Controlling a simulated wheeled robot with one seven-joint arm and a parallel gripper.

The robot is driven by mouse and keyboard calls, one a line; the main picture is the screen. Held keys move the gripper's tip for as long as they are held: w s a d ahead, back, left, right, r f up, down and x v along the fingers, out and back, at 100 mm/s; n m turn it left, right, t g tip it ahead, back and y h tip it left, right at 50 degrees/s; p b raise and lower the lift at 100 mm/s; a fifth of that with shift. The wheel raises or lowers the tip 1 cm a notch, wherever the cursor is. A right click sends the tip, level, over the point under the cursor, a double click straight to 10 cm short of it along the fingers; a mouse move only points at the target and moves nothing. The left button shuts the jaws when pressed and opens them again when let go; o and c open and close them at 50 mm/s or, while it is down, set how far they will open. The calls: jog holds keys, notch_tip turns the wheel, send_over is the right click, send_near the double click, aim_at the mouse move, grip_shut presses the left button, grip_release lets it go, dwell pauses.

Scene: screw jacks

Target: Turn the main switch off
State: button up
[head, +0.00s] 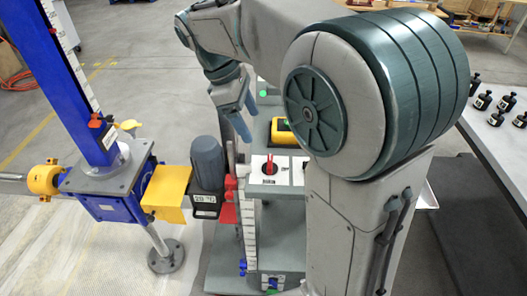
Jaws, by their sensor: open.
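The main switch looks to be the red handle (269,165) on a white plate on top of a grey cabinet, with its lever standing roughly upright in the picture. Dark marks show on the plate around it. My gripper (237,128) is open and empty, its blue-grey fingers pointing down. It is above and to the left of the red handle in the picture and apart from it. My large arm link covers the area right of the switch.
A blue screw jack column (62,75) with a yellow coupling cover (166,192) and dark motor (207,162) stands left. A yellow-and-black box (284,133) sits behind the switch. A table (500,140) with several black parts is right. Open floor lies far left.

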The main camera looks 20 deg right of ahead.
aim_at(270, 161)
jog(key=shift+n, duration=0.4)
jog(key=x, duration=1.3)
jog(key=shift+w+f, duration=0.2)
jog(key=shift+f, duration=0.05)
jog(key=c, duration=1)
